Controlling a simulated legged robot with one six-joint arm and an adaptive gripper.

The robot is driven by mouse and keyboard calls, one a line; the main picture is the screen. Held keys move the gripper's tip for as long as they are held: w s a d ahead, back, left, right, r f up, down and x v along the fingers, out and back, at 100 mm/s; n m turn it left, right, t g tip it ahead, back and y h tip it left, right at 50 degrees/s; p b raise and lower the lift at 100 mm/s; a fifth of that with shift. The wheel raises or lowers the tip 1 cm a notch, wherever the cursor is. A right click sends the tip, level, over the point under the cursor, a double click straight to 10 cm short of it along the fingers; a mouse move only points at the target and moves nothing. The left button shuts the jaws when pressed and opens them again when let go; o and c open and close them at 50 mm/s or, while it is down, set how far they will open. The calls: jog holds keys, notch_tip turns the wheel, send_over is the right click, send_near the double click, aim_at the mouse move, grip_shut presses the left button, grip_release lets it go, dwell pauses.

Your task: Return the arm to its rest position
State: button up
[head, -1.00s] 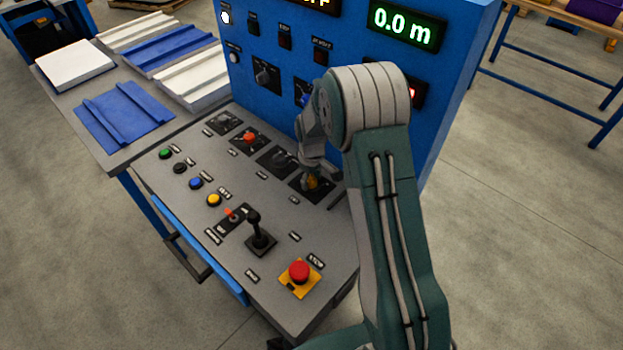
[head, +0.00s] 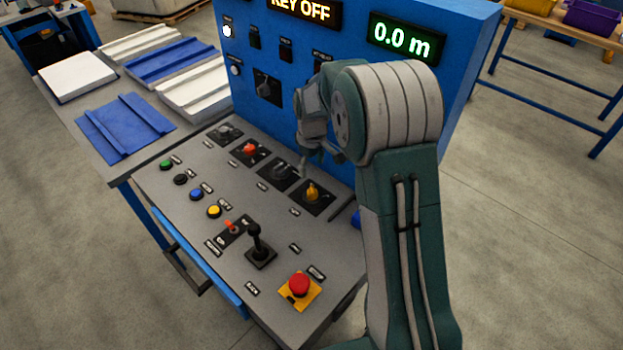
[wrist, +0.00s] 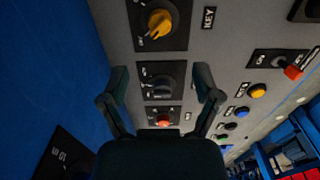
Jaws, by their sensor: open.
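My gripper (wrist: 162,90) is open and empty in the wrist view, its two fingers apart above the sloped control desk. Between and beyond the fingers are a black rotary knob (wrist: 162,82) and a red knob (wrist: 163,119); a yellow knob (wrist: 160,23) labelled KEY is above them in that view. In the head view my arm reaches up over the desk's right side, and my gripper (head: 308,160) hangs near the panel, partly hidden by the arm. The yellow knob (head: 312,192) stands clear of it.
The blue upright panel (head: 250,45) shows "KEY OFF" and "0.0 m". The desk (head: 215,255) carries several buttons, a black joystick (head: 257,240) and a red mushroom button (head: 299,285). A side table (head: 65,110) holds white and blue panels.

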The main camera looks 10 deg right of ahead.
jog(key=shift+r, duration=0.85)
